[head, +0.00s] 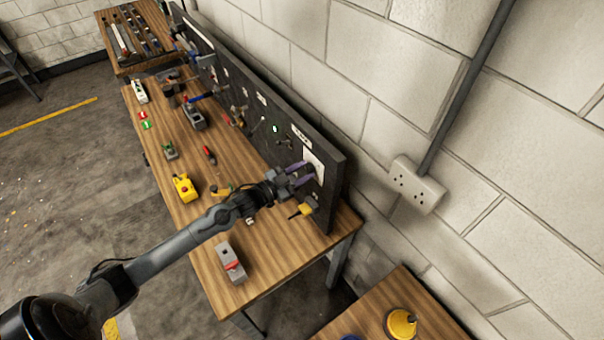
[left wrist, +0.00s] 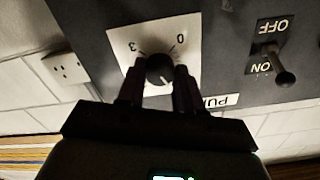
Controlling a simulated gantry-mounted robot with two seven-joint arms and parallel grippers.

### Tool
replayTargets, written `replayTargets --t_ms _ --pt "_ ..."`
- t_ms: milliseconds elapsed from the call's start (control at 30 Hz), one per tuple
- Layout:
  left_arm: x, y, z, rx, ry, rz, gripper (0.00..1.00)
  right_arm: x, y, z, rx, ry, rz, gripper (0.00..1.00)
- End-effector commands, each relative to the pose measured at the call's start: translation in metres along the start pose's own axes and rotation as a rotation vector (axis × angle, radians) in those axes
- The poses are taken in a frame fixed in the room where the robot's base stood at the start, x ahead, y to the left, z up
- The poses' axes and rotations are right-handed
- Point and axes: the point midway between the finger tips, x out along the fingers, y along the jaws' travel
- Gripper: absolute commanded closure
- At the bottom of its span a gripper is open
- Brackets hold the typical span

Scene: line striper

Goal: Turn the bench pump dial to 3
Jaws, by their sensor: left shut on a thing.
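The bench pump dial is a round black knob (left wrist: 160,69) on a white plate (left wrist: 120,40) fixed to the dark upright panel. The left wrist view sees it upside down, with "3" at the plate's left and "0" at its right. My left gripper (head: 303,173) reaches the panel's near end; its fingers are closed on both sides of the knob. In the head view the white plate (head: 317,159) shows behind the fingers, but the knob is hidden. I cannot clearly tell which number the knob points to. My right gripper is not in view.
An ON/OFF toggle switch (left wrist: 285,76) sits beside the dial plate. A yellow-handled part (head: 300,211) is just below my gripper. A grey block with a red part (head: 231,263) and a yellow box (head: 184,187) lie on the wooden bench (head: 197,232). A wall socket (head: 417,185) is right.

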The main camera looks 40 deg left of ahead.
Motion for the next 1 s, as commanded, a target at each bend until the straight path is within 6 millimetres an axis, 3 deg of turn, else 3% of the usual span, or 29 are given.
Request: replayTargets --t_ms 1000 --pt "0.000 0.001 0.002 0.966 0.003 0.001 0.95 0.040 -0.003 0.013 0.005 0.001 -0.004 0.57"
